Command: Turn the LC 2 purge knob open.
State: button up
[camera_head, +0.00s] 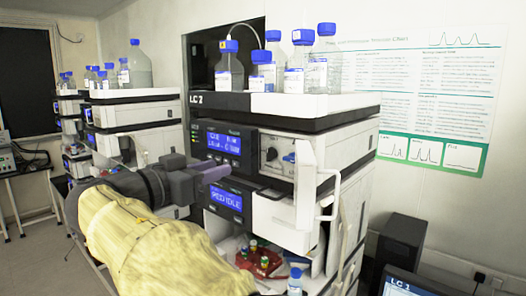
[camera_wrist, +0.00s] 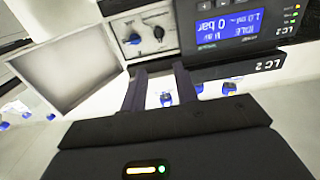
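The LC 2 stack (camera_head: 196,99) stands in the middle of the head view. Its pump module has a recessed panel with a black knob (camera_head: 271,153) nearer the display and a blue-centred round fitting (camera_head: 289,157) beside it. In the wrist view, turned over, the black knob (camera_wrist: 158,32) and the blue-centred fitting (camera_wrist: 134,39) show beyond the fingers. I cannot read which is the purge knob. My gripper (camera_head: 219,170) is at the stack's front, below the lit display, left of the knobs. In the wrist view its fingers (camera_wrist: 158,70) are apart, with nothing held between them.
A white door (camera_head: 306,184) stands open right of the panel; it also shows in the wrist view (camera_wrist: 65,58). Blue-capped bottles (camera_head: 275,70) stand on top. A red tray with small vials (camera_head: 260,260) lies below. Other stacks (camera_head: 130,115) stand at left.

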aim_at(271, 154)
jog(key=p+x, duration=0.3)
jog(key=x, duration=0.4)
jog(key=p+x, duration=0.4)
jog(key=x, duration=0.3)
jog(key=shift+w+d+r, duration=0.2)
jog(key=shift+w+d+f, duration=0.2)
jog(key=shift+w+d, duration=0.15)
jog(key=shift+w, duration=0.1)
grip_shut()
